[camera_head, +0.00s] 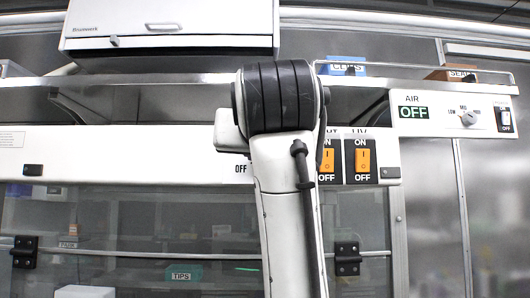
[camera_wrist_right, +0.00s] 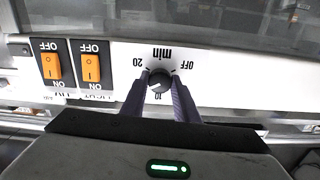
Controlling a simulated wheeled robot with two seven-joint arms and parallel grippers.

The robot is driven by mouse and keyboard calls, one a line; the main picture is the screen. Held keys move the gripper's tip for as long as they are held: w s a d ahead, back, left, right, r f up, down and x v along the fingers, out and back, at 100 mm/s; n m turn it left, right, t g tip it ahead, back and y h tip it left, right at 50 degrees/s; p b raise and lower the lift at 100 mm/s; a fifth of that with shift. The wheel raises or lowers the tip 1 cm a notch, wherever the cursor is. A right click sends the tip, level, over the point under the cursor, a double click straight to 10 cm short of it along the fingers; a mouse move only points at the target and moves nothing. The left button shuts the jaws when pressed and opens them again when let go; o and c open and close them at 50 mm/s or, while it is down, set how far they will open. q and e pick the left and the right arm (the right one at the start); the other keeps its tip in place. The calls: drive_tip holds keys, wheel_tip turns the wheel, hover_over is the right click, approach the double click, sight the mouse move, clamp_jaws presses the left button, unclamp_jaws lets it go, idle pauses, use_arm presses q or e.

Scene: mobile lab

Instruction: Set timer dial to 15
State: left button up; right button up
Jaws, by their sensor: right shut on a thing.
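The timer dial (camera_wrist_right: 158,80) is a small dark round knob on a white panel in the right wrist view, which shows the panel upside down. The labels OFF, min and 20 are readable around it, and a 10 is partly hidden at its lower edge. My right gripper (camera_wrist_right: 160,86) is shut on the dial, one dark finger on each side. A small pale mark shows on the knob, but its exact setting is hard to tell. In the head view an arm of mine hides the dial. My left gripper is not in view.
Two orange rocker switches (camera_wrist_right: 92,68) (camera_wrist_right: 51,66) sit beside the dial on the same panel. An AIR panel (camera_head: 451,114) with an OFF display and a knob is at the upper right. A glass sash (camera_head: 130,235) lies below the panel.

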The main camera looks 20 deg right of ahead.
drive_tip(key=o, duration=1.1)
drive_tip(key=shift+f, duration=0.1)
drive_tip(key=shift+c, duration=0.2)
wheel_tip(320, 180, up, 10)
drive_tip(key=p, duration=0.2)
